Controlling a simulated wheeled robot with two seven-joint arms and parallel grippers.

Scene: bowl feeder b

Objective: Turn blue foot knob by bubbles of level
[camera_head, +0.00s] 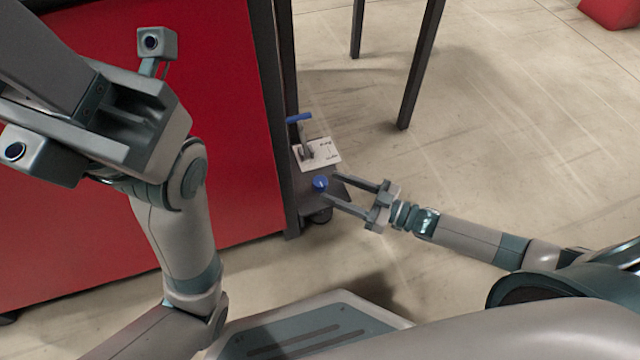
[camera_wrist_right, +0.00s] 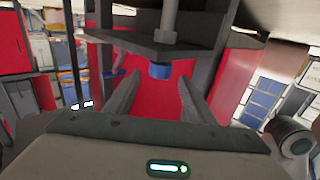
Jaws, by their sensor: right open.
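The blue foot knob (camera_head: 320,183) sits low at the corner of the red machine, near the floor. My right gripper (camera_head: 329,190) is open, its two fingers reaching toward the knob from the right. In the right wrist view the blue knob (camera_wrist_right: 160,70) shows under a dark plate with a grey rod above it, ahead of and between the open fingers (camera_wrist_right: 160,90). I cannot tell whether the fingers touch it. A white plate with small markings (camera_head: 325,152) lies just above the knob; level bubbles cannot be made out.
The red machine panel (camera_head: 225,130) and its dark corner post (camera_head: 278,90) stand left of the knob. A blue lever (camera_head: 299,118) sticks out above the white plate. Dark table legs (camera_head: 420,65) stand behind. The floor to the right (camera_head: 520,130) is clear.

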